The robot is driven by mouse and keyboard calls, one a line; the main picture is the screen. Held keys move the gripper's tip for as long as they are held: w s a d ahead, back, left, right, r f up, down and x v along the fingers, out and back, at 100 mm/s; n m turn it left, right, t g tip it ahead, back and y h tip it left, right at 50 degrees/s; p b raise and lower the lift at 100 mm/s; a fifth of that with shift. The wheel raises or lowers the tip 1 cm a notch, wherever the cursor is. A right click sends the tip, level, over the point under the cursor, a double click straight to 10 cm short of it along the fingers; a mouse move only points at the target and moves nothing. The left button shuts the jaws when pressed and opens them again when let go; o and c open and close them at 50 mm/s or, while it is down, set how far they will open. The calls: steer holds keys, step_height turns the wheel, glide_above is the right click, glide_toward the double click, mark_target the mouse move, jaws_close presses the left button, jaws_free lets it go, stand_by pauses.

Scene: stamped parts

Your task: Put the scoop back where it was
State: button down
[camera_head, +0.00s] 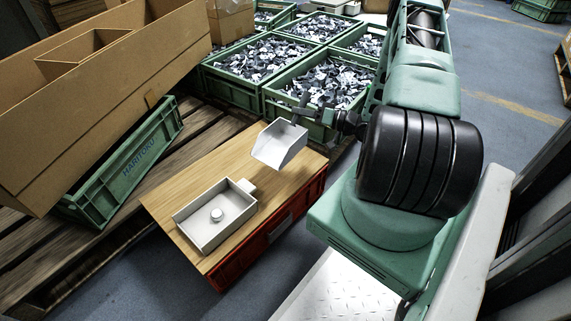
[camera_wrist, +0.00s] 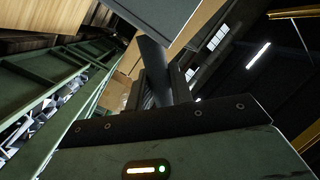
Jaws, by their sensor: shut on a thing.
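The pale grey scoop (camera_head: 279,146) hangs in the air above the right part of a wooden board (camera_head: 215,162), its open pan tilted. My gripper (camera_head: 305,115) is shut on the scoop's handle, at the scoop's upper right. In the wrist view the dark jaws (camera_wrist: 158,80) reach up to a grey part of the scoop (camera_wrist: 160,14), and most of the scoop is out of that picture. A shallow white tray (camera_head: 188,237) with a small round piece (camera_head: 216,215) inside stands on the front left of the board.
The board lies on a red crate (camera_head: 245,262). Behind it, green crates (camera_head: 268,103) hold many small stamped metal parts. The board's middle and back are clear.

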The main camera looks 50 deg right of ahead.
step_height(320, 180, down, 10)
steer(key=b, duration=0.5)
steer(key=shift+r, duration=0.2)
steer(key=shift+f+b, duration=0.1)
steer(key=shift+b, duration=0.2)
steer(key=c, duration=1.2)
jaws_free()
steer(key=shift+c, duration=0.2)
steer(key=shift+s+d, duration=0.15)
steer(key=shift+s, duration=0.05)
steer(key=p+v, duration=0.4)
steer(key=v, duration=0.7)
steer(key=shift+s+p, duration=0.3)
steer(key=shift+p, duration=0.05)
